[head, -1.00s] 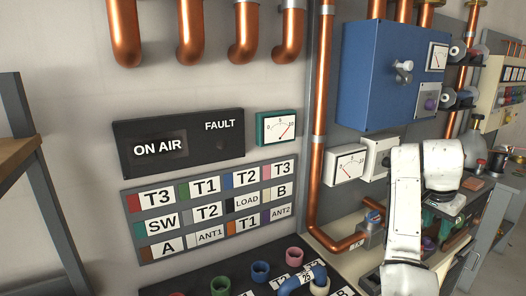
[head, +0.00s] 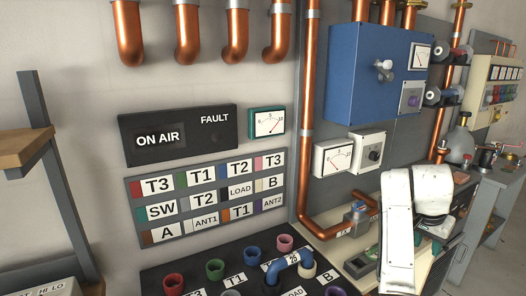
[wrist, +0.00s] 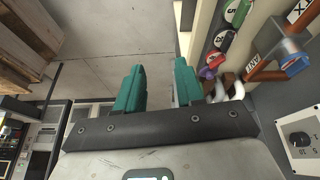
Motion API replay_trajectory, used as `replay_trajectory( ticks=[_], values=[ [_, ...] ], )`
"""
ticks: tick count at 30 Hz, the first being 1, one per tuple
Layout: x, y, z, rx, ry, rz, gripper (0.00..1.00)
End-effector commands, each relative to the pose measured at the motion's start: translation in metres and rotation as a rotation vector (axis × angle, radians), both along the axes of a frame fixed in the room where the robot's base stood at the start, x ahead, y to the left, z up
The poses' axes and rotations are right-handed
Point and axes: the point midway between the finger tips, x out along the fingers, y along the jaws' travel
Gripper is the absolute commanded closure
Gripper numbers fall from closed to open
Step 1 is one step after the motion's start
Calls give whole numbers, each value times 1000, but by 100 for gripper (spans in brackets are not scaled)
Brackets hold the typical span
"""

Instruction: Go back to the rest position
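In the wrist view my gripper (wrist: 160,88) has its two teal fingers apart, with bare floor showing between them and nothing held. A white handle-like piece and dark knobs lie just beyond the right finger; I cannot tell whether it touches them. In the head view my white arm is folded at the lower right, in front of the bench, and the fingers cannot be made out there.
A patch panel (head: 238,268) with colored sockets and a blue U-link (head: 288,266) is at the bottom. A blue cabinet (head: 352,75) and copper pipes are on the wall. A wooden shelf (head: 22,146) stands left. The wrist view shows colored labeled knobs (wrist: 221,40) at right and open floor (wrist: 115,35).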

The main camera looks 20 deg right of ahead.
Motion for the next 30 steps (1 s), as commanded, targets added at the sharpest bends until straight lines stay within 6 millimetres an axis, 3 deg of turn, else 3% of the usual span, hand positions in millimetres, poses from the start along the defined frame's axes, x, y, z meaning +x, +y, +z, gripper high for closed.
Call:
replay_trajectory(
  ticks=[8,14,21,30],
  values=[
    [-12,43,-59,2,55,169,63],
    [-39,101,-122,14,114,395,63],
    [-93,180,-185,56,177,708,63],
    [-184,275,-229,154,224,1094,63]
  ],
)
